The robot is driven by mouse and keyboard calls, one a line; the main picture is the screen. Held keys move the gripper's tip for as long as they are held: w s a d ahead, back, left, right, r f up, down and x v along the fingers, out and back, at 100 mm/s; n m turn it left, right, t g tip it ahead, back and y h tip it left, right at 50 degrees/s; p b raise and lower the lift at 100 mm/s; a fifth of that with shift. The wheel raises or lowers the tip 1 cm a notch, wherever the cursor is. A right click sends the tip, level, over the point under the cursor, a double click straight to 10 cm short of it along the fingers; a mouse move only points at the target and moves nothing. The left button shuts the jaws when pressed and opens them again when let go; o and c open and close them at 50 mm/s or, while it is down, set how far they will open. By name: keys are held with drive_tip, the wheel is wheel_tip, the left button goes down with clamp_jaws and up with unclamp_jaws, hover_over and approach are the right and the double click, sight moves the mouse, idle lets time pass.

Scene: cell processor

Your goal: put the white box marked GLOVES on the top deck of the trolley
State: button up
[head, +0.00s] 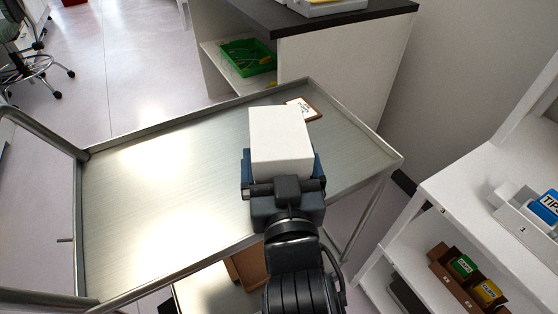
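A plain white box (280,142) is in the head view, over the right part of the trolley's metal top deck (165,190). No GLOVES marking shows on the faces I can see. My gripper (283,168) has a dark blue finger on each side of the box and is shut on it. The box's underside is hidden, so I cannot tell whether it touches the deck or hangs just above it. The deck has a low raised rim.
A small brown-edged card (304,108) lies on the deck just behind the box. The deck's left and middle are clear. A cabinet with a green tray (248,58) stands behind. White shelving (450,190) with small labelled boxes stands at right.

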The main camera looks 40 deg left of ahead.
drive_tip(key=shift+w+a+f, duration=0.3)
drive_tip(key=shift+f, duration=0.2)
drive_tip(key=shift+f, duration=0.15)
drive_tip(key=o, duration=1.1)
drive_tip(key=shift+s+d+r, duration=0.1)
drive_tip(key=shift+r, duration=0.1)
drive_tip(key=v, duration=1.2)
